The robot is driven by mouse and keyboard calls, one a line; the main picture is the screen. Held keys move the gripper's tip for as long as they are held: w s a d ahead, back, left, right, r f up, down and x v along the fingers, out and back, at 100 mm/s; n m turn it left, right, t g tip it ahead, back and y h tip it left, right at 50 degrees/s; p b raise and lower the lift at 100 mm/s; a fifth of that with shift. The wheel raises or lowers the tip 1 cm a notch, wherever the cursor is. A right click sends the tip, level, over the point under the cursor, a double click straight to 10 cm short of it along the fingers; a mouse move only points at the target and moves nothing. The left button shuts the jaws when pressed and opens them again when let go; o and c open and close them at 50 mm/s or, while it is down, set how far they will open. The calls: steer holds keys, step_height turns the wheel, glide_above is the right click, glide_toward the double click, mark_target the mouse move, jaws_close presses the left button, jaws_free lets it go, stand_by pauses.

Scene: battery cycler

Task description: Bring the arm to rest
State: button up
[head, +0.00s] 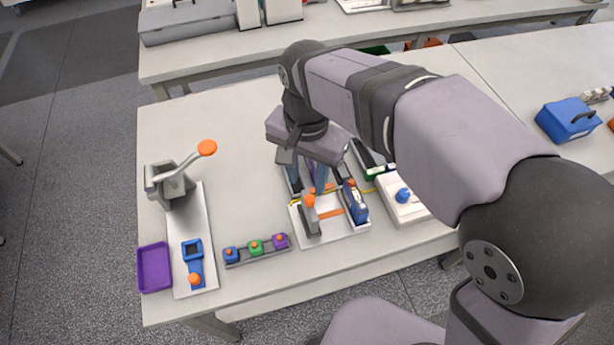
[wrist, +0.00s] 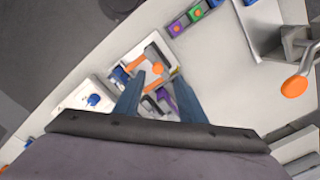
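My gripper (head: 308,180) hangs fingers-down over the battery fixture in the middle of the table. In the wrist view, its two blue-grey fingers (wrist: 158,84) stand apart with nothing visibly held between them. Below them is the white fixture plate (head: 340,230) with a grey lever tipped by an orange knob (head: 309,201) and a blue block (head: 355,203) on its right. The orange knob also shows in the wrist view (wrist: 158,69), beyond and between the fingertips. My gripper and arm hide the back of the fixture, and I cannot tell the fingers' exact height.
A white box with a blue knob (head: 403,195) stands right of the fixture. A strip of blue, green and purple blocks (head: 255,248) lies at the front left. Farther left are a lever press (head: 172,187) and a purple tray (head: 154,268). The table's back left is clear.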

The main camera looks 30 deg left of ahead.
steer(key=w+d+f, duration=0.2)
steer(key=d+f, duration=0.1)
steer(key=d, duration=0.9)
steer(key=w+d+f, duration=0.2)
steer(key=d+f, duration=0.1)
steer(key=d, duration=1)
steer(key=s+d+f, duration=0.3)
steer(key=s+d, duration=0.1)
steer(key=d, duration=0.4)
steer(key=shift+s+f, duration=0.25)
steer(key=shift+s, duration=0.05)
